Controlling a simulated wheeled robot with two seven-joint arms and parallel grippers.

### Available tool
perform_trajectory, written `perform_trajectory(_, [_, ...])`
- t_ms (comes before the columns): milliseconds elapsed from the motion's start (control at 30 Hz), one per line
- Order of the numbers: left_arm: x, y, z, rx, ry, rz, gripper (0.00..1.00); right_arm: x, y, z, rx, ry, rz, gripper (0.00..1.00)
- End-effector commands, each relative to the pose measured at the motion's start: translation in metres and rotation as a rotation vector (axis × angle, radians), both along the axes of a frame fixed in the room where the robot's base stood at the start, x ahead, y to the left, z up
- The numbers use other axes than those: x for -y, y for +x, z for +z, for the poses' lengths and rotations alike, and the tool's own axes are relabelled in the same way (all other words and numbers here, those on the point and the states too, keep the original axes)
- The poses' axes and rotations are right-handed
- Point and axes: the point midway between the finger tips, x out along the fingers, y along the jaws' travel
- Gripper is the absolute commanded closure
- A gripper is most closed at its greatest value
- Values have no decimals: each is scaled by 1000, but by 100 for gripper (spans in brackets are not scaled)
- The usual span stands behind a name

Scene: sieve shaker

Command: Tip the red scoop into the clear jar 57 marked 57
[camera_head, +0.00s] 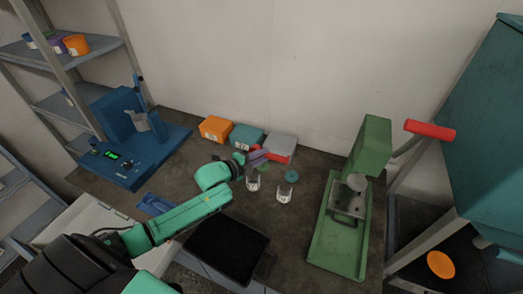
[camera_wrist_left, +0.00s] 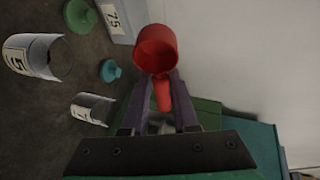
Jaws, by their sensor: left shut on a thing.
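My left gripper (camera_head: 259,157) is shut on the handle of the red scoop (camera_wrist_left: 157,48); the handle lies between its fingers (camera_wrist_left: 160,100). I cannot make out the scoop's contents. In the head view the scoop (camera_head: 281,159) shows in front of the grey box. Two clear jars stand on the table, a left one (camera_head: 253,184) near the gripper and a right one (camera_head: 284,194). In the left wrist view one jar (camera_wrist_left: 42,57) shows a 5 and the other (camera_wrist_left: 93,108) shows a 7; neither full number is readable. The scoop is apart from both jars. My right gripper is not in view.
Orange (camera_head: 214,129), teal (camera_head: 247,137) and grey (camera_head: 281,143) boxes line the wall.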

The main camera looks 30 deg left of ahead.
Motion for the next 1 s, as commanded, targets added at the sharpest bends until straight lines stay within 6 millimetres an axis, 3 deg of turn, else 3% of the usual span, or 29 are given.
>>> perform_trajectory(33, [-1, 2, 13, -27, 3, -1, 100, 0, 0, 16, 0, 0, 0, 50])
perform_trajectory(167, [-1, 4, 15, -119, -5, -2, 100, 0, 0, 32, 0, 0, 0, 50])
perform_trajectory(367, [-1, 3, 6, -163, -12, 1, 100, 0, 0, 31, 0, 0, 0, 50])
perform_trajectory(567, [-1, 6, 14, -187, -11, -2, 100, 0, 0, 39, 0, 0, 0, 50])
perform_trajectory(733, [-3, 11, 24, -353, -21, 2, 100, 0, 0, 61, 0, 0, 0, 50])
perform_trajectory(1000, [-2, 12, 20, -560, -43, 1, 100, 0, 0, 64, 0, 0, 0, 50])
